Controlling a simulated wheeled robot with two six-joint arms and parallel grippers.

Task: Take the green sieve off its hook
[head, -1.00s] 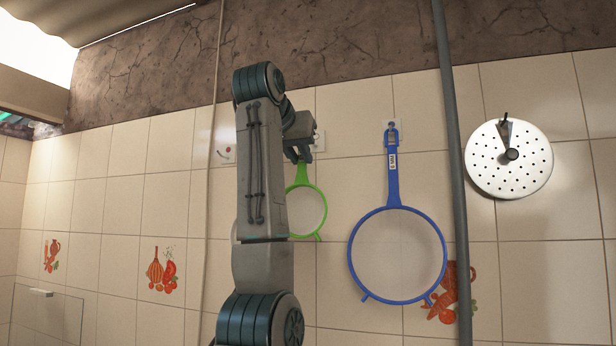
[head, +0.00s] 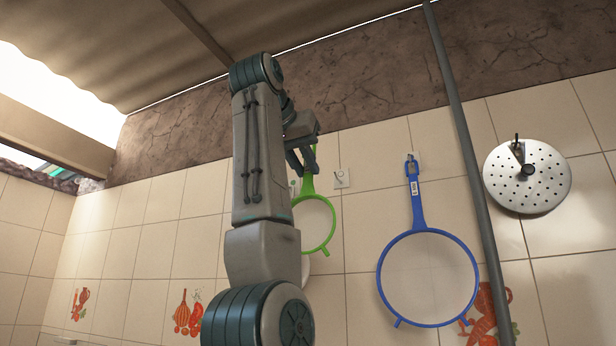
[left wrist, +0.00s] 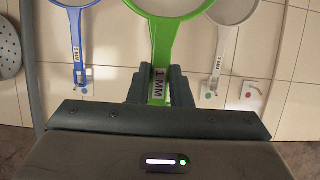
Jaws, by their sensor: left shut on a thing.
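The green sieve (head: 316,223) hangs from my left gripper (head: 308,165) in the head view. In the left wrist view the green handle (left wrist: 160,55), marked 1 MM, lies between the dark fingers (left wrist: 156,88). My right gripper is in neither view.
A blue sieve (head: 418,208) hangs to the right, beside a grey vertical pipe (head: 462,130). A perforated metal disc (head: 545,175) hangs beyond it. In the left wrist view a white sieve (left wrist: 224,50) hangs close beside the green one.

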